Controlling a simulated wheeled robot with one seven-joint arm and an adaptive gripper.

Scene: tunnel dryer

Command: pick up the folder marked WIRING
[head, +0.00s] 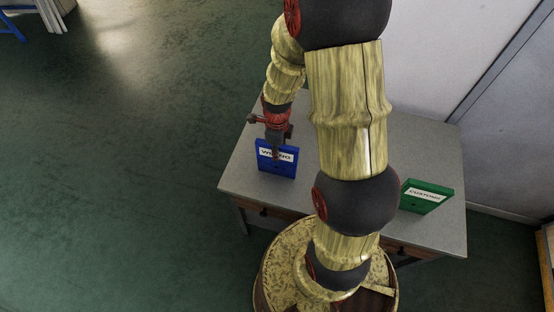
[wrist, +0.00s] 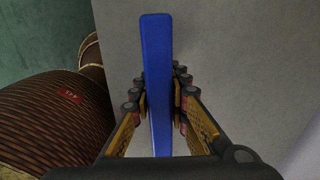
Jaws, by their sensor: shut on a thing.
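The blue folder (head: 277,168) stands upright at the left part of the grey table in the head view. Its white label is partly covered by a finger, and the letters that show fit WIRING. My gripper (head: 277,146) is above it and shut on its top edge. In the wrist view the folder (wrist: 156,75) shows edge-on as a blue strip between the two fingers of my gripper (wrist: 160,103). I cannot tell whether its bottom edge touches the table.
A green folder (head: 426,197) marked CUSTOMS stands at the right side of the grey table (head: 235,178). My arm crosses the table's middle. A pale wall is behind the table. Open green floor (head: 120,170) lies to the left.

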